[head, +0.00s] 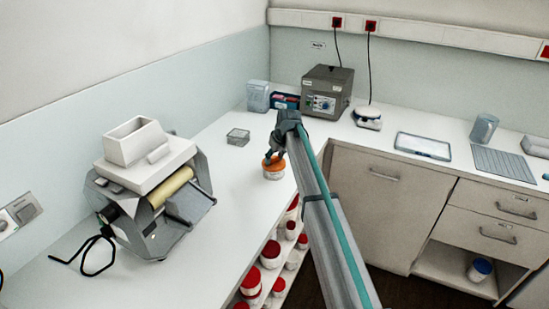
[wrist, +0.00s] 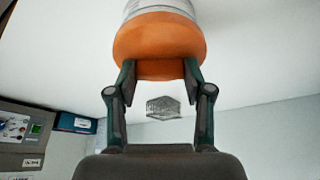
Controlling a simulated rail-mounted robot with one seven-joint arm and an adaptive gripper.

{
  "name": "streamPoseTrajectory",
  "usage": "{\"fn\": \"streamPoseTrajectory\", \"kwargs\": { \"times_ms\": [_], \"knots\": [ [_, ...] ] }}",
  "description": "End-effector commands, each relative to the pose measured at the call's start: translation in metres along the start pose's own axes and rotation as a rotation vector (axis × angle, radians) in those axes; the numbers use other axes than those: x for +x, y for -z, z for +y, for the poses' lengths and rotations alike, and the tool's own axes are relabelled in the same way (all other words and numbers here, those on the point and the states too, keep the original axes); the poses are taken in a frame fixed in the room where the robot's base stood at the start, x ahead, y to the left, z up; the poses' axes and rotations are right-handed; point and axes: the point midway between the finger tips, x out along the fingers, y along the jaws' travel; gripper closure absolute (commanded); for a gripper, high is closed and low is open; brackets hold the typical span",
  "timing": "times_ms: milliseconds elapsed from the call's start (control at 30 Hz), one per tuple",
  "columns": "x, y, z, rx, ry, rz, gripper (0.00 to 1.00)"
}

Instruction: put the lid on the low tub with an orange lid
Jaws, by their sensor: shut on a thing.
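The low tub (head: 273,174) is white with a printed band and stands on the counter near its front edge. Its orange lid (head: 274,161) is on top of it in the head view. My gripper (head: 275,156) is at the lid from above. In the wrist view my gripper (wrist: 157,80) has its two fingers at either side of the orange lid (wrist: 160,45), shut on it. The white tub body (wrist: 160,8) shows right against the lid there. Whether the lid is fully seated cannot be told.
A mill with a yellow roller (head: 170,187) stands on the left counter. A small clear dish (head: 238,137) lies behind the tub. A grey control box (head: 326,91) stands at the back corner. Shelves below hold several red-lidded jars (head: 271,250).

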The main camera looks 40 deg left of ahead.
Motion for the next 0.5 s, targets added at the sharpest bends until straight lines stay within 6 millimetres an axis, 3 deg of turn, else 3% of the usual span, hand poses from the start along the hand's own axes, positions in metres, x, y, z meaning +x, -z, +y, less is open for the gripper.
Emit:
{"fn": "streamPoseTrajectory", "kwargs": {
  "times_ms": [300,333,500],
  "knots": [
    [0.0002,0.0,0.0,0.0,0.0,0.0,0.66],
    [0.0002,0.0,0.0,0.0,0.0,0.0,0.44],
    [0.0002,-0.0001,0.0,0.0,0.0,0.0,0.2]
  ]
}}
